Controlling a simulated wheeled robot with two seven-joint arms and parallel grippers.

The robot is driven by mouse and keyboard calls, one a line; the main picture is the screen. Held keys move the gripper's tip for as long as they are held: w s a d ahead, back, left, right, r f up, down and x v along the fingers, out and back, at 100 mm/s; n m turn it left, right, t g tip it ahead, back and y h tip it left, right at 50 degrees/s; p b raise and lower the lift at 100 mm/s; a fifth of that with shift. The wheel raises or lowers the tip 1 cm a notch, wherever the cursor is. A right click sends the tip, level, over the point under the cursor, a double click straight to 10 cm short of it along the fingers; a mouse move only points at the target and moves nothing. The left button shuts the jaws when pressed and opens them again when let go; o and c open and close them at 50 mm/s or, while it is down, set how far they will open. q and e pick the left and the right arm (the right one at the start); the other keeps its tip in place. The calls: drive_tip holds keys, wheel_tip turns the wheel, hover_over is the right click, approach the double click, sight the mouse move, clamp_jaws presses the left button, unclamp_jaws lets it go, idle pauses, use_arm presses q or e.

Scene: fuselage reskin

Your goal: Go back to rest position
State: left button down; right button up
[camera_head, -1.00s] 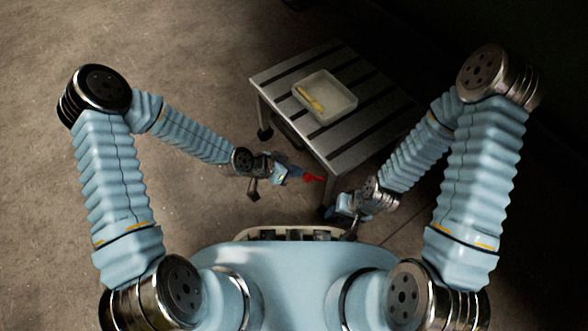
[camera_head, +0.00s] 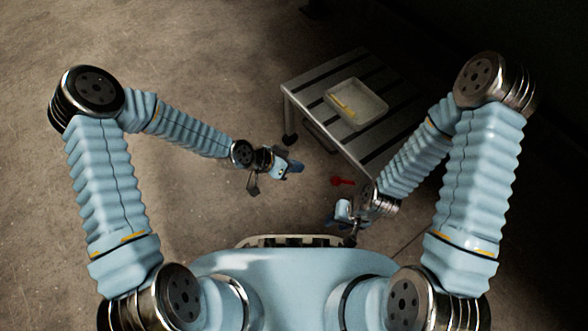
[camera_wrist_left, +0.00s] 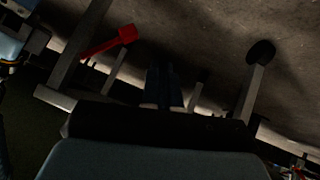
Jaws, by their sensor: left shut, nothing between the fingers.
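My left gripper (camera_head: 295,168) is shut and empty, held out in front of my body to the left of the table. Its dark fingers (camera_wrist_left: 164,88) show together in the left wrist view. My right gripper (camera_head: 342,222) hangs low near my body, in front of the table's near end; its fingers are too small and dark to tell their state. Both arms are bent, with elbows out to the sides.
A grey slatted table (camera_head: 310,88) carries a pale tray (camera_head: 376,101) with a yellow object (camera_head: 343,107) in it. A red tool (camera_head: 343,181) lies near the table's near end, apart from my left gripper; it also shows in the left wrist view (camera_wrist_left: 108,45). Floor on the left is clear.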

idle(0.5)
use_arm(q)
drive_tip(key=s+a+f+n+g+y, duration=0.3)
drive_tip(key=s+a+f+n+y, duration=0.3)
drive_tip(key=s+a+n, duration=0.8)
wheel_tip(320, 180, up, 14)
drive_tip(key=d+m+h+p, duration=0.1)
drive_tip(key=d+m+p, duration=0.1)
drive_tip(key=p, duration=1.3)
drive_tip(key=shift+s+m, duration=0.3)
drive_tip(key=shift+s, duration=0.1)
drive_tip(key=shift+f, duration=0.1)
